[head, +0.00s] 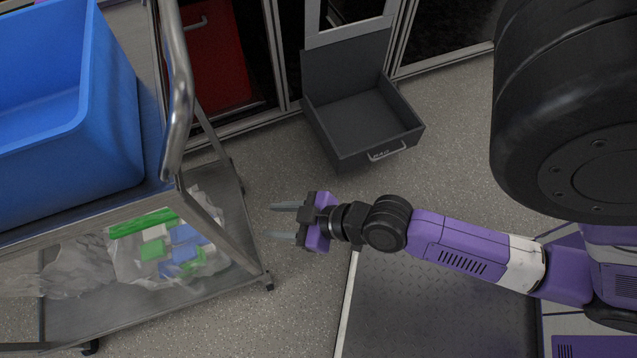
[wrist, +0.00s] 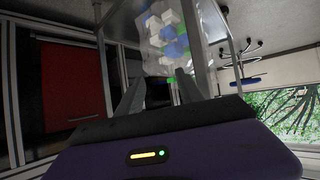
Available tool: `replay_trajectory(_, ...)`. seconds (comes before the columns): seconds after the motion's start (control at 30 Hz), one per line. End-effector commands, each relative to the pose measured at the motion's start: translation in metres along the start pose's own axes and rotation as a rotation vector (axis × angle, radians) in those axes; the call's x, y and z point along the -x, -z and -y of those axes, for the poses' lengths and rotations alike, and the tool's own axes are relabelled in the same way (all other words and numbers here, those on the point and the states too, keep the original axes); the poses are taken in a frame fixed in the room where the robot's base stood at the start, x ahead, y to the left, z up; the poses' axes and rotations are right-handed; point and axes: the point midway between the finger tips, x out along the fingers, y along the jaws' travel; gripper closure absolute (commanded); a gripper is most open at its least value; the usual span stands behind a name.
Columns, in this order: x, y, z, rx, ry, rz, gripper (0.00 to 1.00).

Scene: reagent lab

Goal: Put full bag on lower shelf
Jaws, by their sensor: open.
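The full bag (head: 168,247) is clear plastic with a green top strip and holds several white, blue and green blocks. It rests on the cart's lower shelf (head: 150,318). The bag also shows in the wrist view (wrist: 168,35), ahead of the fingers. My gripper (head: 285,222) is open and empty, to the right of the cart, with its fingers pointing left toward the bag. In the head view a gap separates the fingertips from the bag. In the wrist view my gripper (wrist: 160,95) shows both fingers apart, with nothing between them.
A blue bin (head: 70,110) stands on the cart's upper shelf, beside a metal handle (head: 178,90). Another clear, crumpled bag (head: 80,268) lies left on the lower shelf. An open grey drawer (head: 365,115) juts out behind my gripper. Floor between cart and drawer is clear.

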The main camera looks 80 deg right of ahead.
Motion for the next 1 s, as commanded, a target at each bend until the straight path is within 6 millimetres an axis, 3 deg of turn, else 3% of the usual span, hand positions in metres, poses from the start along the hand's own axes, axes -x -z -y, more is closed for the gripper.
replay_trajectory(0.03, 0.023, 0.000, 0.004, 0.000, -0.015, -0.015, 0.56)
replay_trajectory(0.2, 0.090, 0.026, 0.014, -0.014, -0.041, -0.124, 0.56)
replay_trajectory(0.4, 0.145, 0.062, 0.029, -0.031, -0.007, -0.236, 0.56)
replay_trajectory(0.57, 0.161, 0.075, 0.034, -0.038, 0.013, -0.273, 0.56)
replay_trajectory(1.0, 0.166, 0.084, 0.034, -0.039, 0.014, -0.277, 0.56)
